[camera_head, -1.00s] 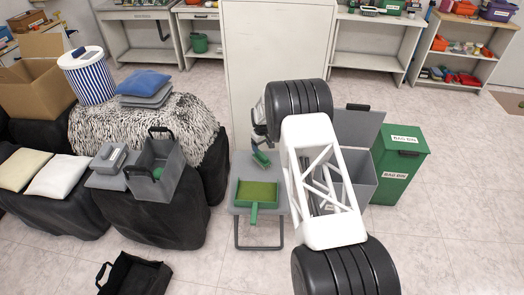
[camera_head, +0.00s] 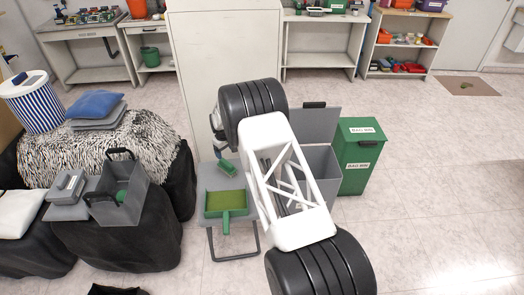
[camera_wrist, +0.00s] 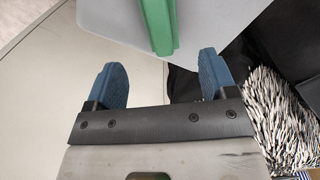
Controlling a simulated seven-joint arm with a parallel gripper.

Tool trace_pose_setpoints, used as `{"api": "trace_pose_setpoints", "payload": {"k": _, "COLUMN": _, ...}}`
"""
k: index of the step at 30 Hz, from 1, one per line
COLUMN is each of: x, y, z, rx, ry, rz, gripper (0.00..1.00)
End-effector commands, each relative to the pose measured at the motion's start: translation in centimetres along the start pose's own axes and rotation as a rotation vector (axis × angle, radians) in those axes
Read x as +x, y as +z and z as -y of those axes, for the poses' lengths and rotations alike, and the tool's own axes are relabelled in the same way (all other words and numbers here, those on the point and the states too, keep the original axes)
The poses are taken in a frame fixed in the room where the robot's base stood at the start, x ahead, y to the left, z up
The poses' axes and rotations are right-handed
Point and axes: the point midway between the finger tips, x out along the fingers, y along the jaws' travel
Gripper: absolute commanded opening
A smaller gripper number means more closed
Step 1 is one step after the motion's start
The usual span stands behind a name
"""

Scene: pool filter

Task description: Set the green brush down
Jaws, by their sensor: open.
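The green brush (camera_head: 227,168) lies on the small grey table (camera_head: 208,180), just behind a green dustpan (camera_head: 226,203) whose handle points toward the front. My gripper (camera_head: 218,142) is behind and above the brush, partly covered by my own arm. In the wrist view, my gripper (camera_wrist: 163,78) is open, with two blue fingers apart and nothing between them. A green bar, seemingly the brush (camera_wrist: 158,25), lies on the grey tabletop (camera_wrist: 215,20) beyond the fingertips and apart from them. Its far end is cut off by the frame.
A grey open bin (camera_head: 318,165) and a green rag bin (camera_head: 360,160) stand right of the table. A tall pale cabinet (camera_head: 225,60) stands behind. A grey box (camera_head: 120,200) and a furry covered mound (camera_head: 140,145) are at left. Floor at right is clear.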

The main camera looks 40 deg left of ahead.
Motion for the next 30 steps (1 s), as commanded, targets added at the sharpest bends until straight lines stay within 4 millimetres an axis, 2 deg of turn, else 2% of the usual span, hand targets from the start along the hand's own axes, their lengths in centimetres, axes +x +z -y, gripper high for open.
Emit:
{"api": "trace_pose_setpoints", "payload": {"k": 12, "x": -0.1, "y": 0.0, "z": 0.0, "rx": 0.001, "ry": 0.000, "rz": 0.000, "gripper": 0.78}}
{"api": "trace_pose_setpoints", "payload": {"k": 17, "x": -1.0, "y": 0.5, "z": -0.7, "rx": 0.011, "ry": 0.002, "rz": -0.003, "gripper": 0.78}}
{"api": "trace_pose_setpoints", "payload": {"k": 20, "x": -2.2, "y": 1.4, "z": -1.8, "rx": 0.027, "ry": 0.003, "rz": -0.005, "gripper": 0.78}}
{"api": "trace_pose_setpoints", "payload": {"k": 23, "x": -4.3, "y": 2.7, "z": -3.2, "rx": 0.052, "ry": 0.005, "rz": -0.009, "gripper": 0.78}}
{"api": "trace_pose_setpoints", "payload": {"k": 30, "x": -10.9, "y": 7.8, "z": -7.7, "rx": 0.137, "ry": 0.012, "rz": -0.020, "gripper": 0.78}}
